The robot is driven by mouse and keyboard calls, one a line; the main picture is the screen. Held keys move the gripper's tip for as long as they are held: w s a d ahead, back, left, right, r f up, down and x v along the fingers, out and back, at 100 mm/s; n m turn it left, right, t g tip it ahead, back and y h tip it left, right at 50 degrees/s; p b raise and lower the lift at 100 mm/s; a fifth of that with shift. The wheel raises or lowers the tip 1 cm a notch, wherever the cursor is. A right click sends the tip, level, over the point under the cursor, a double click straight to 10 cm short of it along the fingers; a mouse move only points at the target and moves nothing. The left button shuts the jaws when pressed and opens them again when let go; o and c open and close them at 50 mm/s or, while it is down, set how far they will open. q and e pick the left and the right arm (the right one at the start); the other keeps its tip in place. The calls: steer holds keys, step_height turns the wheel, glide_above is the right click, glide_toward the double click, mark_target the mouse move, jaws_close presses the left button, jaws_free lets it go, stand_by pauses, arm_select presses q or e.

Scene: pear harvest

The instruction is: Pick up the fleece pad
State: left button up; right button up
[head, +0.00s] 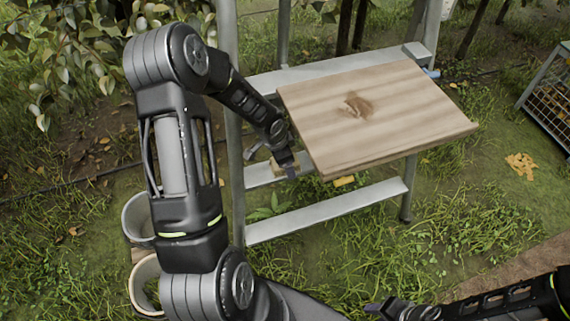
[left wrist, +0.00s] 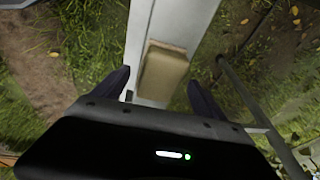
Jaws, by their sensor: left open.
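The fleece pad appears to be the tan, soft-edged block (left wrist: 163,70) lying on a pale metal rung in the left wrist view. In the head view a small part of it (head: 278,169) shows by the left fingers, mostly hidden by them. My left gripper (head: 274,161) is open and empty beside the wooden board's left edge. In the left wrist view its fingers (left wrist: 159,77) stand on either side of the pad, with gaps to it. I cannot tell its exact height above the pad. My right gripper (head: 393,306) is low at the front right; its jaws are unclear.
A wooden board (head: 390,112) rests on the metal ladder stand (head: 330,213), close to my left gripper. A small yellow object (head: 344,181) shows under its front edge. Pale buckets (head: 146,281) stand at the lower left. A wire crate (head: 549,98) is at the right.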

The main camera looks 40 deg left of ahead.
stand_by(0.3)
arm_select(q)
steer(key=c, duration=1.4)
steer(key=shift+r, duration=0.2)
steer(key=shift+c, duration=0.2)
